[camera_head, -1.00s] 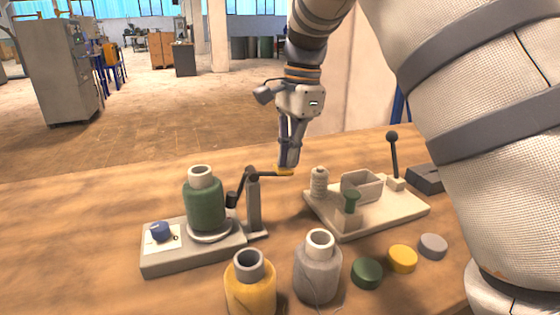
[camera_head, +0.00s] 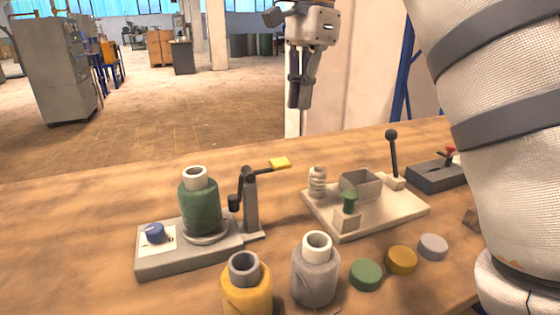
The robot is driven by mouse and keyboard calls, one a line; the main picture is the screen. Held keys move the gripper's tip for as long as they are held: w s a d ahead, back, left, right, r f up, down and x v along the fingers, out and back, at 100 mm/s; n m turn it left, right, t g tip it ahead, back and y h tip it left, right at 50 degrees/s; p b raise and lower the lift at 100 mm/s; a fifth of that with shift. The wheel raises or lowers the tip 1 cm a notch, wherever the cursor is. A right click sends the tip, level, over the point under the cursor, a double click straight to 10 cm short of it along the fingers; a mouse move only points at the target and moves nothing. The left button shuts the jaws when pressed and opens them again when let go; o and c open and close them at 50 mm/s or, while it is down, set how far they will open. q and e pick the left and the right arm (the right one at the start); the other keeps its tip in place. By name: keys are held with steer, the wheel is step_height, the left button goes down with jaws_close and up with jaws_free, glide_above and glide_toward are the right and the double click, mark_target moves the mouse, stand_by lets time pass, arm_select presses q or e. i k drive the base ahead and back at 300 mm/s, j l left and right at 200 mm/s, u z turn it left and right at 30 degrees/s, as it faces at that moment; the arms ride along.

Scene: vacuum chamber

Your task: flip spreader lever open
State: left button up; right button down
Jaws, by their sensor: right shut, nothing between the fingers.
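A black lever with a yellow tip (camera_head: 280,163) sits on top of the grey post (camera_head: 251,205) of a base unit. It slants slightly up to the right. A dark arm (camera_head: 235,195) hangs at the post's left side, beside a green spool (camera_head: 199,207) with a white top. My right gripper (camera_head: 299,106) is shut and empty, pointing down. In the picture it is above the yellow tip, clear of it. My left gripper is not in view.
A beige board (camera_head: 380,222) with a black-knobbed lever (camera_head: 393,155) stands to the right. Yellow (camera_head: 246,290) and grey (camera_head: 315,272) spools and several round caps stand in front. Bare table lies at the left.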

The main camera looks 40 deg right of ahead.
mark_target(391, 135)
steer(key=k, duration=1.5)
